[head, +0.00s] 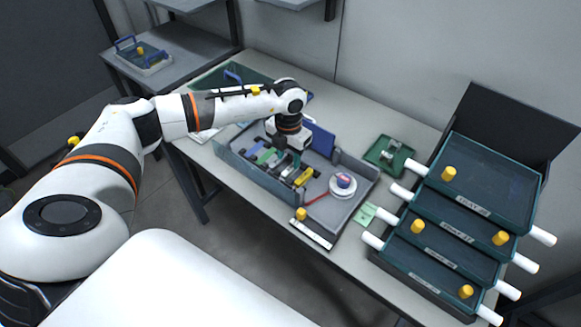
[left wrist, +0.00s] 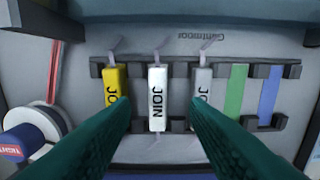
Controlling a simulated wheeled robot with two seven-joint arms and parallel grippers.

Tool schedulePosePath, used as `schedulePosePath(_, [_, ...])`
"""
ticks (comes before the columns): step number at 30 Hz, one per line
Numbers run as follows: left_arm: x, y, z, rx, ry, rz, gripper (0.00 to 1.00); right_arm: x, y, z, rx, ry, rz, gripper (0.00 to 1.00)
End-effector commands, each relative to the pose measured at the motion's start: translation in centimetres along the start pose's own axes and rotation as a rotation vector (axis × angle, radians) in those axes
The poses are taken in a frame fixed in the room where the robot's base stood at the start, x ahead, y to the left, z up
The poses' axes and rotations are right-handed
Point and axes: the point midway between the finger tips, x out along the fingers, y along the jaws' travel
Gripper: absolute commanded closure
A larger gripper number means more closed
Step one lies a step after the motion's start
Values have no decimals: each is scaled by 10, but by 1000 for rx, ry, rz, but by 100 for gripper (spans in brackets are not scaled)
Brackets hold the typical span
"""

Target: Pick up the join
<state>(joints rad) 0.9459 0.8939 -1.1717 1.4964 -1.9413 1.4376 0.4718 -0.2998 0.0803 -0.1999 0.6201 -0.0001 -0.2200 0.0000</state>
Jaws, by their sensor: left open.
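In the left wrist view, a white join (left wrist: 157,100) stands between a yellow join (left wrist: 113,84) on the left and a grey join (left wrist: 203,82) on the right. All lie in a dark slotted rack. My left gripper (left wrist: 160,110) is open, its green fingers either side of the white join. I cannot tell whether they touch it; parts of the yellow and grey joins are hidden behind the fingers. In the head view, the gripper (head: 293,157) points down over the grey tray (head: 346,211), and the yellow join (head: 303,177) shows beside it. My right gripper is not in view.
Green (left wrist: 236,92) and blue (left wrist: 268,95) pieces sit in the same rack. A white spool (head: 343,185) with a red strand lies in the tray. A green dish (head: 373,154) and stacked green trays (head: 483,190) with white handles stand to the right.

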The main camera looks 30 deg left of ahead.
Motion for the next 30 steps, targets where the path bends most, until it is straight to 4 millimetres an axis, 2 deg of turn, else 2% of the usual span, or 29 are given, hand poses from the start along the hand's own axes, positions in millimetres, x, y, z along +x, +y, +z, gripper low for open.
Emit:
schedulePosePath(3, [17,3,-4,0,-6,1,58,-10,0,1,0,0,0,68])
schedulePosePath(7, [35,3,-5,0,-4,1,58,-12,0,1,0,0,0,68])
schedulePosePath(16, [41,2,-5,1,-2,0,58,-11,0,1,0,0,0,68])
schedulePosePath(24, [40,2,-5,1,-2,1,100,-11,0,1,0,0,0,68])
schedulePosePath(30, [40,2,-5,1,-1,1,100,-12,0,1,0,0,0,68])
